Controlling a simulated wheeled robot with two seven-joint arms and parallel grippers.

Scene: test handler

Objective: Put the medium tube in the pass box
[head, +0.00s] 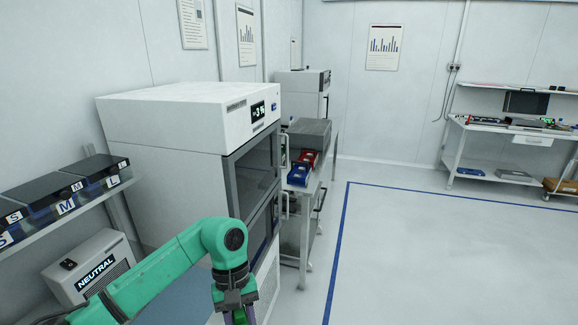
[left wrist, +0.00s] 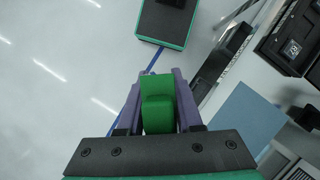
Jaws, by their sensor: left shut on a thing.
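My left gripper (left wrist: 158,90) is shut on a green object (left wrist: 157,108), which sits between its purple fingers. I cannot tell from its shape whether this is the medium tube. In the head view the same gripper (head: 238,317) is cut off by the bottom edge, in front of a white cabinet (head: 165,120) with a dark glass door and a lit display. No label marks a pass box, so I cannot tell which thing it is. My right gripper is not in view.
At left, a shelf holds black boxes (head: 60,187) marked S, M and L. Below is a box labelled NEUTRAL (head: 97,272). A steel table (head: 316,181) beyond the cabinet bears red and blue bins. Open floor (head: 420,260) lies right, with a workbench (head: 490,130) far behind.

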